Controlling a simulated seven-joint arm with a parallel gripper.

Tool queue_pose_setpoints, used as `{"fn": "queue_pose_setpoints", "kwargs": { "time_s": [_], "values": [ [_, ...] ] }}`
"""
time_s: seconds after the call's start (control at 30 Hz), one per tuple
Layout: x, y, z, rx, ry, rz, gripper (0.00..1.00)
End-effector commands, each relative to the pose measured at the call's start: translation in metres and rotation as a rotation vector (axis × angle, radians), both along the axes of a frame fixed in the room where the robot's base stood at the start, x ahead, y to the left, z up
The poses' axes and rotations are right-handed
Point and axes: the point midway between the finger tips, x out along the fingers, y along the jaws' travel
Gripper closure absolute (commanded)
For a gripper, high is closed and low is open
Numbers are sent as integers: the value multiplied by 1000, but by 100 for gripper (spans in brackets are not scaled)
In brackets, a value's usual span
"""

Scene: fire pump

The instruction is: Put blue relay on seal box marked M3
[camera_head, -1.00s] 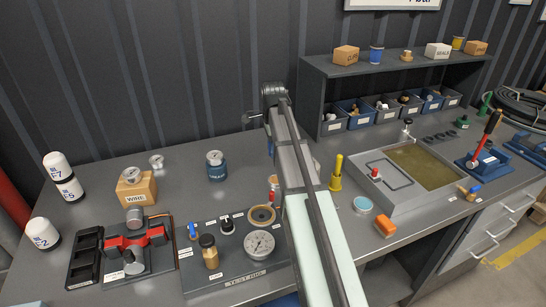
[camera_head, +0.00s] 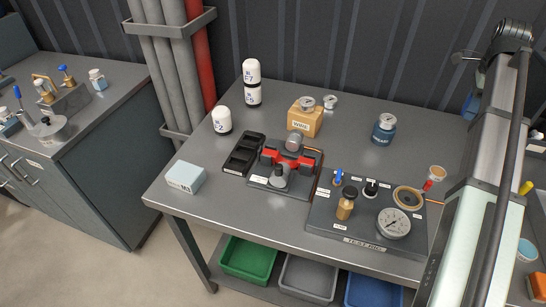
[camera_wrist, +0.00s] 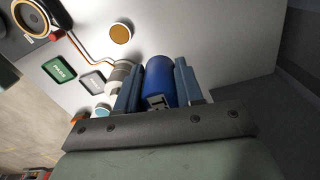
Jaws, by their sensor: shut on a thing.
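In the wrist view my gripper (camera_wrist: 158,66) is shut on a blue cylinder, the blue relay (camera_wrist: 160,82). It has a small pale label near the palm; its far end points away from the palm. My gripper and the relay are not visible in the head view, where only my arm shows at the right. A pale blue-white box (camera_head: 186,177) stands at the left front corner of the bench. Its small front label looks like M3 but is hard to read. Nothing sits on its top.
On the bench (camera_head: 215,215), a black tray (camera_head: 243,153), a red clamp fixture (camera_head: 288,162) and a test rig with a gauge (camera_head: 393,223) stand right of the box. White cylinders marked E7, E5 and E2 (camera_head: 222,120) stand behind. A wooden WIRE box (camera_head: 305,120) is farther back.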

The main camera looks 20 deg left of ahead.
Motion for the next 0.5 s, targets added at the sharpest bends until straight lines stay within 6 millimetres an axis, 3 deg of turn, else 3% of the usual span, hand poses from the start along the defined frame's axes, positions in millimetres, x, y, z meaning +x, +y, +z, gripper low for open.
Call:
{"fn": "queue_pose_setpoints", "kwargs": {
  "time_s": [0.13, 0.37, 0.5],
  "values": [
    [2, 0, 31, 0, -2, 0, 94],
    [6, 50, 27, 0, 1, 91, 94],
    [8, 89, 27, 0, 1, 162, 94]
  ]
}}
